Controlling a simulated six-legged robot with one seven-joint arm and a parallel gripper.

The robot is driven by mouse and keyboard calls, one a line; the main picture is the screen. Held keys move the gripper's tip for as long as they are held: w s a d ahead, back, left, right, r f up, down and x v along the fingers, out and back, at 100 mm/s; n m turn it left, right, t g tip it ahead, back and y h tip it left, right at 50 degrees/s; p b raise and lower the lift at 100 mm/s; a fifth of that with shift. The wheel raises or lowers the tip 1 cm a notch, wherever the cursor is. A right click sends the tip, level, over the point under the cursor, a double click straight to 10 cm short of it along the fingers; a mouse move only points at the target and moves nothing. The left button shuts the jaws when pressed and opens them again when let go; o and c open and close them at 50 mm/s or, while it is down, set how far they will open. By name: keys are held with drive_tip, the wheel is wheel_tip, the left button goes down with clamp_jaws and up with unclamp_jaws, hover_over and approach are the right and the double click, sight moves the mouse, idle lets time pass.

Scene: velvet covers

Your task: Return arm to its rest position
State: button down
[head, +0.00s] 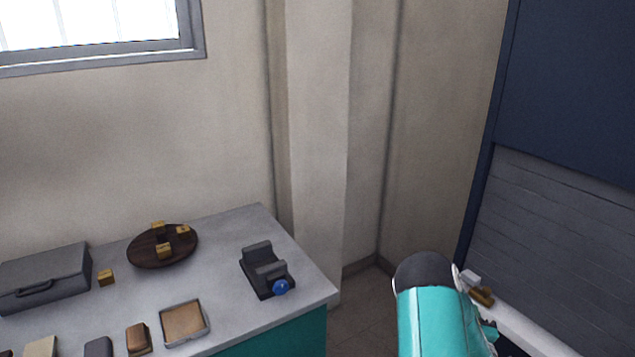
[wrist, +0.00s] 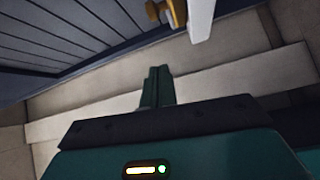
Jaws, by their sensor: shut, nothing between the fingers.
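My teal arm shows at the lower right of the head view, to the right of the counter and apart from it. In the wrist view my gripper (wrist: 157,86) has its two dark green fingers together with nothing between them. The fingers point toward pale boards or floor strips. A brass-coloured fitting (wrist: 156,10) beside a white bar (wrist: 201,18) shows above the fingertips, apart from them. In the head view the fingers are mostly hidden behind my arm.
The grey counter (head: 228,232) carries a grey case (head: 45,278), a round dark board (head: 150,255) with several small wooden blocks, a shallow tray (head: 185,323) and a black holder with a blue knob (head: 280,287). A dark blue slatted panel (head: 565,230) stands at right. Floor (head: 365,300) shows between.

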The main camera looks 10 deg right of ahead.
drive_tip(key=w+a+r+m+g, duration=0.45)
drive_tip(key=a+r+m, duration=0.3)
drive_tip(key=r, duration=0.35)
drive_tip(key=s+a+r+m+g+y, duration=0.25)
drive_tip(key=a+r, duration=0.55)
drive_tip(key=a, duration=0.4)
drive_tip(key=s+a+r+g+y, duration=0.2)
drive_tip(key=s+a+r, duration=0.2)
drive_tip(key=s+a, duration=0.6)
drive_tip(key=s+a+r+m+g+y, duration=0.1)
drive_tip(key=s+a+r+g+y, duration=0.1)
drive_tip(key=s+a, duration=0.8)
drive_tip(key=s+r+y, duration=0.1)
drive_tip(key=s+r, duration=0.1)
drive_tip(key=s, duration=0.2)
drive_tip(key=shift+a+r, duration=0.15)
drive_tip(key=shift+a, duration=0.15)
drive_tip(key=shift+d+m, duration=0.15)
drive_tip(key=shift+m, duration=0.15)
